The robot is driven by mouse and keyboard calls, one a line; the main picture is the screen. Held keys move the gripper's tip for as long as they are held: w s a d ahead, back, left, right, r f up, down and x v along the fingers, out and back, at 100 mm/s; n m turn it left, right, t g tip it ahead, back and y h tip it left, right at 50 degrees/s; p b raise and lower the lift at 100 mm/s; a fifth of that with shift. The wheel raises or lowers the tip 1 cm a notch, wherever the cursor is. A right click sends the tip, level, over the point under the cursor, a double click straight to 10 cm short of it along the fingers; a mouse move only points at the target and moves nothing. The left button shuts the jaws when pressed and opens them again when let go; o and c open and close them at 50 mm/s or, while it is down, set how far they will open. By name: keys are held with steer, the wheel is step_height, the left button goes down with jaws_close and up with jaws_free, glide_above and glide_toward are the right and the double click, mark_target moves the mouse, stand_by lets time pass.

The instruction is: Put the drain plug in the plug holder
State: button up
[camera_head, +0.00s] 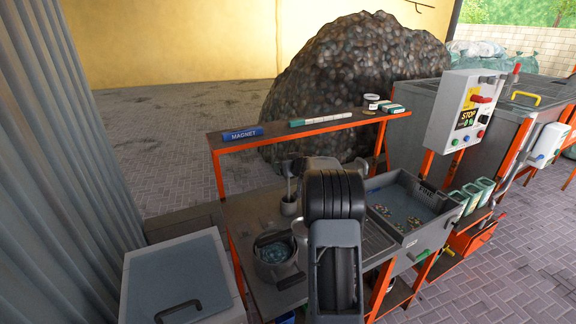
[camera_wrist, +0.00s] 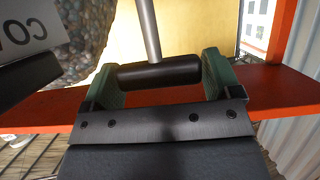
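My gripper (camera_wrist: 160,78), with green finger pads, is closed on the ends of a black crossbar handle in the wrist view. A grey rod (camera_wrist: 149,30) runs from the handle's middle; I take this to be the drain plug (camera_wrist: 160,73). In the head view my gripper (camera_head: 289,165) is left of my dark arm, and the plug's thin rod (camera_head: 289,186) runs down to a small grey cup, likely the plug holder (camera_head: 289,207). The rod's lower end is at or behind the cup's rim; I cannot tell whether it is inside.
A grey pot (camera_head: 275,260) stands in front of the cup. A grey basin (camera_head: 437,203) with small bits is on the right. An orange-framed shelf (camera_head: 285,134) with a blue magnet bar (camera_head: 243,133) runs behind. My arm hides the bench's middle.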

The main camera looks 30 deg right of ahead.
steer(key=shift+o, duration=1.3)
steer(key=shift+r, duration=0.1)
